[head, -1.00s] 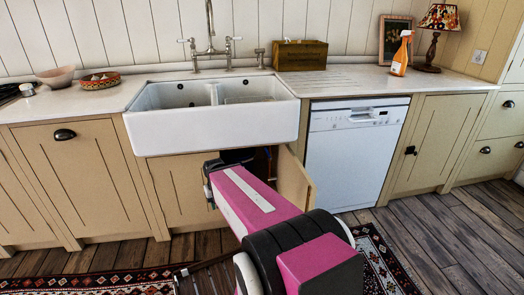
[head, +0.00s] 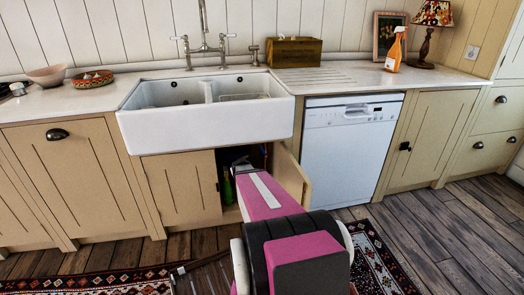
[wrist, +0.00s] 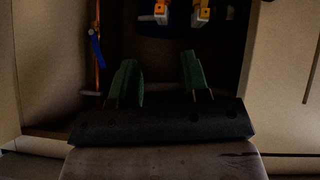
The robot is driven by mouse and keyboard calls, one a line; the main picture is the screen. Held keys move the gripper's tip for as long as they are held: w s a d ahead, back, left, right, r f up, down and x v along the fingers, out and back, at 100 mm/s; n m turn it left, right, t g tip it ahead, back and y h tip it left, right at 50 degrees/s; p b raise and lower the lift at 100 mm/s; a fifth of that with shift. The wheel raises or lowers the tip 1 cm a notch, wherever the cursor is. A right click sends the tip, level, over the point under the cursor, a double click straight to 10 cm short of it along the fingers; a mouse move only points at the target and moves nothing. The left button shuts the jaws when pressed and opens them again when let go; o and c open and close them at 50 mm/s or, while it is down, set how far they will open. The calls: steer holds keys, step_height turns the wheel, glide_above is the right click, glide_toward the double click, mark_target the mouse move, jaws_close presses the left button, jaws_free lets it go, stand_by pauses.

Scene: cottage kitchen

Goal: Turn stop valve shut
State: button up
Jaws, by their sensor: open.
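In the wrist view, a valve with a blue lever (wrist: 97,48) sits on a thin copper-coloured pipe (wrist: 97,14) inside the dark sink cupboard. The lever hangs roughly along the pipe, slightly tilted. My gripper (wrist: 160,80) has two green fingers spread wide with nothing between them. The valve is left of and beyond the left finger, apart from it.
The open cupboard door (head: 291,182) stands right of my arm, with the white dishwasher (head: 347,150) beyond it. The sink (head: 205,125) is overhead. Two orange-and-white items (wrist: 161,12) show at the wrist view's top.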

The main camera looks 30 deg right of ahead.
steer(key=w+d+f+t+h, duration=0.15)
steer(key=w+d+t, duration=0.35)
steer(key=d, duration=0.6)
steer(key=n+t, duration=0.2)
steer(key=t, duration=0.1)
glide_toward(262, 149)
steer(key=x, duration=1)
steer(key=shift+r, duration=0.1)
jaws_close()
